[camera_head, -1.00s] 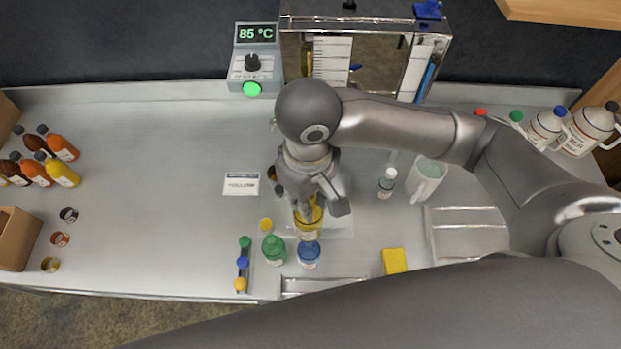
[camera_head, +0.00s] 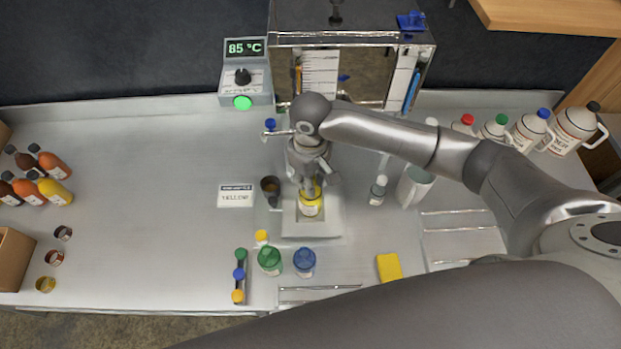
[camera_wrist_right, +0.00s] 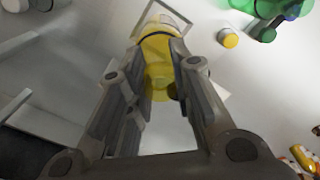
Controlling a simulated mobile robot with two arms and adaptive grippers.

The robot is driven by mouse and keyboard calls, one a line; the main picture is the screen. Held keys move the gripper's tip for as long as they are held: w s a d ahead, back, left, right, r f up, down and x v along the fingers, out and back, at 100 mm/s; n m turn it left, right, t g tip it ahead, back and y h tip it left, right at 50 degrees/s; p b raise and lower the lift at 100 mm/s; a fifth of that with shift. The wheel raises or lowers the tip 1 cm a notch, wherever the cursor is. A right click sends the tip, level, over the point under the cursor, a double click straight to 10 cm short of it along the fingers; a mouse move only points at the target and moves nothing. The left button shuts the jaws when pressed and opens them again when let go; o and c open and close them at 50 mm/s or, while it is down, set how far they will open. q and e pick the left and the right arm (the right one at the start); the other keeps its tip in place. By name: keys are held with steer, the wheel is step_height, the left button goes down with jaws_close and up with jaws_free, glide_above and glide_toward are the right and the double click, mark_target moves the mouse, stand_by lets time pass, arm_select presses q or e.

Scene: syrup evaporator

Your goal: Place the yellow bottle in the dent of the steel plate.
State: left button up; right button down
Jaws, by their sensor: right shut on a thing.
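My right gripper (camera_head: 311,184) points down and is shut on the yellow bottle (camera_head: 311,207). The bottle is upright over the pale steel plate (camera_head: 330,227) at the middle front of the bench. In the right wrist view the bottle (camera_wrist_right: 158,62) sits between the fingers (camera_wrist_right: 155,85), with a square outline of the plate (camera_wrist_right: 176,14) at its far end. The gripper and bottle hide the dent, and I cannot tell whether the bottle's base touches the plate. My left gripper is not in view.
A green-capped jar (camera_head: 269,260) and a blue-capped jar (camera_head: 304,262) stand in front of the plate. A dark cup (camera_head: 270,188) is close on its left, beside a "YELLOW" card (camera_head: 235,195). A small bottle (camera_head: 378,189) and white jug (camera_head: 413,187) stand right. The bench's left middle is clear.

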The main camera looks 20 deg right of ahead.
steer(key=shift+f, duration=0.55)
steer(key=c, duration=1.3)
jaws_free()
steer(key=shift+f, duration=0.1)
step_height(320, 180, up, 12)
steer(key=shift+r+b, duration=0.1)
steer(key=shift+b, duration=0.95)
